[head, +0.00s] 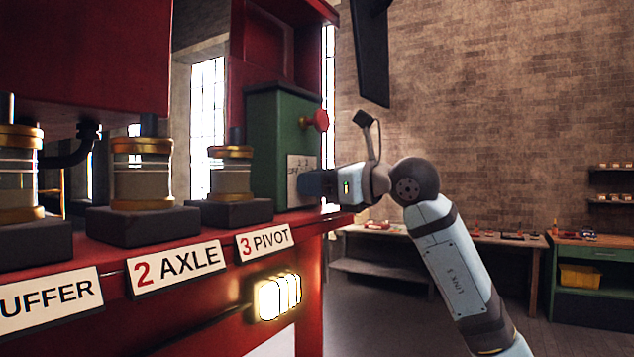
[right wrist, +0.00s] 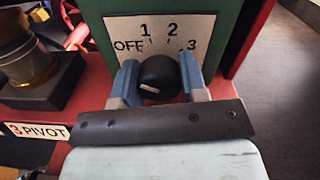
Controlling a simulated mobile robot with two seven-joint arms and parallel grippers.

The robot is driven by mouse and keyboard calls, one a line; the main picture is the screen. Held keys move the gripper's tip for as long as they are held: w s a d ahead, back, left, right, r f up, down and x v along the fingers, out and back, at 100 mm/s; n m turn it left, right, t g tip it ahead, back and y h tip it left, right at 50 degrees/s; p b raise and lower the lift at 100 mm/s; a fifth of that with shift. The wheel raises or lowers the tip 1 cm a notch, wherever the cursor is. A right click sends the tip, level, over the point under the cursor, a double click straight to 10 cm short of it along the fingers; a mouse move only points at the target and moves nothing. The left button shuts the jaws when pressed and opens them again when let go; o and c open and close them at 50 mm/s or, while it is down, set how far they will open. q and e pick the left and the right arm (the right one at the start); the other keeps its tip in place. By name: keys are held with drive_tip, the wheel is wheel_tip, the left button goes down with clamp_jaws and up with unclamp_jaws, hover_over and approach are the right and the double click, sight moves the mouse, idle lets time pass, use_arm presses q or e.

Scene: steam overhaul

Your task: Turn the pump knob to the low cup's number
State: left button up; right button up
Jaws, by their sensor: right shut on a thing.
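The green pump box (head: 268,150) stands at the right end of the red ledge. Its black knob (right wrist: 160,76) shows in the right wrist view, below a plate (right wrist: 165,32) marked OFF, 1, 2 and 3. My right gripper (right wrist: 158,84) is shut on the knob, one finger on each side; in the head view (head: 312,184) it hides the knob. A pale mark shows on the knob, but I cannot tell which number it points to. Glass cups stand above labels: BUFFER (head: 17,180), 2 AXLE (head: 142,178) and 3 PIVOT (head: 231,172). Their levels are unclear.
A red lever ball (head: 320,121) sticks out from the pump box above my right gripper. A lit lamp (head: 278,297) is on the red front below the labels. Workbenches (head: 440,240) stand along the brick wall, with open floor before them.

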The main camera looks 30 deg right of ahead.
drive_tip(key=shift+m, duration=1.3)
drive_tip(key=m, duration=0.4)
drive_tip(key=shift+b, duration=0.3)
drive_tip(key=shift+m, duration=0.6)
drive_tip(key=o, duration=0.9)
drive_tip(key=shift+s, duration=0.1)
